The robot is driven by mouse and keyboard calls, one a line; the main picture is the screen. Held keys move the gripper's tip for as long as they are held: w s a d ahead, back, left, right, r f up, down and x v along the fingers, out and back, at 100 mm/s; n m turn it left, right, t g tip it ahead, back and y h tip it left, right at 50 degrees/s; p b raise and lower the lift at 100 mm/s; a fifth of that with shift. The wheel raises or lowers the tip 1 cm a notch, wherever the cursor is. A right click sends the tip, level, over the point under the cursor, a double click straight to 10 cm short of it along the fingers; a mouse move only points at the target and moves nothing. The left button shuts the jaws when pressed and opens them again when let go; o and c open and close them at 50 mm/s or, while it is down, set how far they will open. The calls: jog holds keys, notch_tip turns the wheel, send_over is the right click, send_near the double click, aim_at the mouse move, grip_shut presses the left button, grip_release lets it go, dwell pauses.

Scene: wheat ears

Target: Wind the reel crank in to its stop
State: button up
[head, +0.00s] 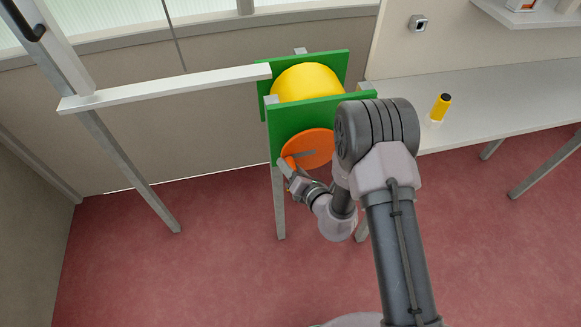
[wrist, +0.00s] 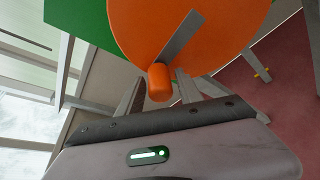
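The reel has a yellow drum (head: 308,82) between two green side plates (head: 323,110). On its near face is an orange disc (head: 312,148), large in the wrist view (wrist: 205,20). A grey crank arm (wrist: 181,37) slants across the disc down to the orange crank handle (wrist: 160,83). In the head view the handle (head: 290,162) is at the disc's lower left. My gripper (head: 288,171) is at the handle; in the wrist view its fingers (wrist: 160,80) stand on either side of it, with narrow gaps showing. The stop is not distinguishable.
A pale beam (head: 165,88) runs left from the reel to a post. A workbench (head: 490,95) with a yellow-and-black bottle-like item (head: 440,107) extends right. Grey legs stand under the reel. The red floor (head: 200,260) is clear at left.

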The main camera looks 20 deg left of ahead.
grip_shut()
dwell(1.2)
